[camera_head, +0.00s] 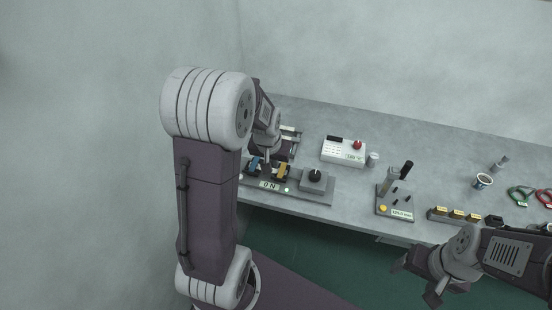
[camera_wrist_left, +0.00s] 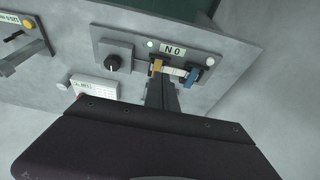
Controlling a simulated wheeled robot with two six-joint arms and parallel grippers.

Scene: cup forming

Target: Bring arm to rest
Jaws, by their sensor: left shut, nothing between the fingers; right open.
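My left arm reaches in from the left in the head view. Its gripper (camera_head: 266,164) is shut and empty, low over a grey control panel (camera_head: 320,196) with an "ON" display (camera_head: 269,186). In the left wrist view the dark shut fingers (camera_wrist_left: 162,88) are close to an orange part (camera_wrist_left: 157,66) and a blue part (camera_wrist_left: 192,77) on that panel; I cannot tell if they touch. My right gripper (camera_head: 416,280) is open and empty, in front of the bench's front edge at the lower right.
The panel carries a black knob (camera_head: 316,175). Behind it stands a white box (camera_head: 344,152) with a red knob. A wall closes the left side.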

